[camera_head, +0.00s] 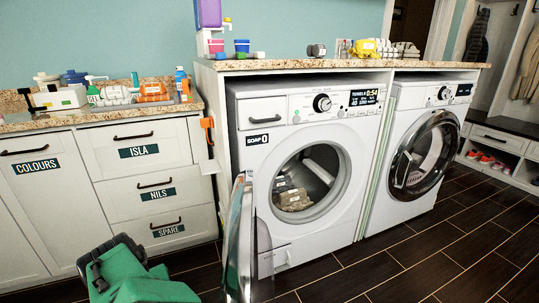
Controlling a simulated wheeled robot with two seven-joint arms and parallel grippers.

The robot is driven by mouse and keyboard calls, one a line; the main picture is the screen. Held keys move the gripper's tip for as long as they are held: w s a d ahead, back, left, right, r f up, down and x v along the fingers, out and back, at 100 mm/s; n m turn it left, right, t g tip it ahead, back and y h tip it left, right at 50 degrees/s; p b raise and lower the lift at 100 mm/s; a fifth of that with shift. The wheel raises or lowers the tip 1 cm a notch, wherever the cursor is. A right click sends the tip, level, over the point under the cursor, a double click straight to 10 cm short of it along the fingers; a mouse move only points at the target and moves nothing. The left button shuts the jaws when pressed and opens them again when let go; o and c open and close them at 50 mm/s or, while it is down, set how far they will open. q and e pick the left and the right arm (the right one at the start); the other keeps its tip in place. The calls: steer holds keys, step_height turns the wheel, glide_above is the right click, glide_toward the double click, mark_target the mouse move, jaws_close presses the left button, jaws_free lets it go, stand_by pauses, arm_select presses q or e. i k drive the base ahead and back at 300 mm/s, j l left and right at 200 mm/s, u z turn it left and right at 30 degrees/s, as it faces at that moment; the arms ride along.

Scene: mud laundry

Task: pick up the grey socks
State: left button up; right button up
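Several beige-grey folded or rolled cloth items (292,198) lie low inside the drum of the left washing machine (247,180). They may be socks, but they are too small to tell. The machine's round door (238,243) stands open toward me, seen nearly edge-on. Several pale grey rolled items (407,50) lie on the counter above the right machine, and a darker grey item (317,51) lies farther left. I cannot tell which of these are the grey socks.
The right machine's dark round door (424,154) looks shut. A green object with black parts (150,287) is at the bottom left; I cannot tell what it is. The left counter (150,115) is cluttered. The dark tiled floor (400,265) is clear at right.

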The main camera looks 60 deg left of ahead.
mark_target(318, 51)
steer(key=k+j, duration=0.15)
steer(key=j, duration=0.15)
steer(key=k+j, duration=0.1)
steer(key=j, duration=0.25)
steer(key=k+j, duration=0.15)
steer(key=j, duration=0.15)
steer(key=k+j, duration=0.15)
steer(key=j, duration=0.15)
